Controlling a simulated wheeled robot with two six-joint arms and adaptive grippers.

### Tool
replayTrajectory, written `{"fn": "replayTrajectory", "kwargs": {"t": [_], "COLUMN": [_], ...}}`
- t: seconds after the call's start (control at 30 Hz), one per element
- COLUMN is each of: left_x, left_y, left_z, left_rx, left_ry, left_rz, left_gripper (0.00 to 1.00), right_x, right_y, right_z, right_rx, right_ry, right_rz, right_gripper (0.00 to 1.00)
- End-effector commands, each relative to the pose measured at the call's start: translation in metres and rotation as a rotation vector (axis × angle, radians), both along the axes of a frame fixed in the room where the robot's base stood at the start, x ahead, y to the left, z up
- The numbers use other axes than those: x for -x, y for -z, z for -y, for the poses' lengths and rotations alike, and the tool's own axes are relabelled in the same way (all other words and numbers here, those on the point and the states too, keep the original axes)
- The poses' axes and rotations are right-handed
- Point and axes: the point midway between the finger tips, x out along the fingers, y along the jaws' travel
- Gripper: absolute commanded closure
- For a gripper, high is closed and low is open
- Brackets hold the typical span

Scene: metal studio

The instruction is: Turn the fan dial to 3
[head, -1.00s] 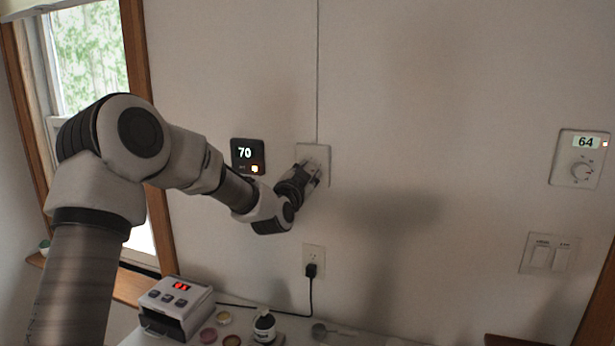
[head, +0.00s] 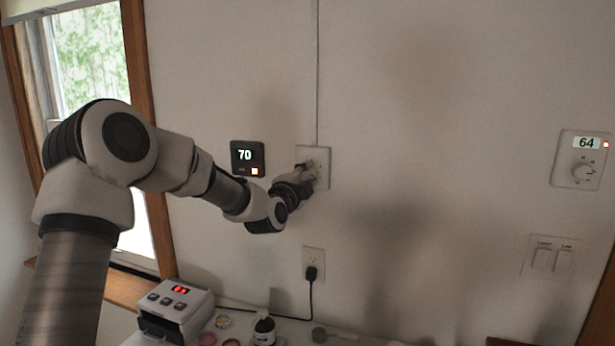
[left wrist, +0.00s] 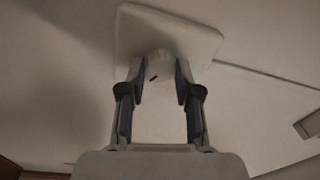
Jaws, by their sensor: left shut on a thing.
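The fan dial is a small pale knob on a light wall plate (head: 322,153) with a thin conduit running up from it. In the left wrist view the dial (left wrist: 156,65) stands out from its plate (left wrist: 196,40) and shows a short dark mark. My left gripper (head: 314,172) is at the plate, with its fingertips on either side of the dial, shut on it. The left wrist view shows the fingers (left wrist: 158,84) gripping it. The gripper hides the dial in the head view, and the setting numbers are not readable. My right gripper is not in view.
A black thermostat (head: 247,157) reading 70 is left of the plate. An outlet (head: 314,257) with a black plug is below. A thermostat (head: 580,160) reading 64 and a switch plate (head: 551,257) are at right. A device with a red display (head: 173,309) and small jars stand below.

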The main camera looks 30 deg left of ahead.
Motion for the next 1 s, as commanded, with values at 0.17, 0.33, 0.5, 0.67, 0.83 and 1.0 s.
{"fn": "replayTrajectory", "kwargs": {"t": [0.17, 0.33, 0.5, 0.67, 0.83, 1.0], "left_x": [0.000, 0.000, 0.000, 0.000, 0.000, 0.010], "left_y": [0.002, 0.002, 0.001, 0.001, 0.000, 0.001], "left_z": [0.000, 0.000, 0.000, 0.000, 0.000, 0.001], "left_rx": [-0.022, -0.025, -0.025, -0.024, -0.024, -0.022], "left_ry": [0.001, 0.001, 0.001, 0.001, 0.001, 0.000], "left_rz": [-0.009, -0.009, -0.009, -0.008, -0.007, -0.007], "left_gripper": [1.00, 1.00, 1.00, 0.42, 0.42, 0.42], "right_x": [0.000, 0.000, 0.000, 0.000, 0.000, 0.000], "right_y": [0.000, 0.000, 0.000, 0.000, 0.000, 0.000], "right_z": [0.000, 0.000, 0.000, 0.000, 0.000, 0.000], "right_rx": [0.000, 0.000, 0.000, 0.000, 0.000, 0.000], "right_ry": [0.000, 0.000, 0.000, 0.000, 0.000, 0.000], "right_rz": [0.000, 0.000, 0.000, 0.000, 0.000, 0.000], "right_gripper": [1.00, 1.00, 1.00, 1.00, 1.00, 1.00]}}
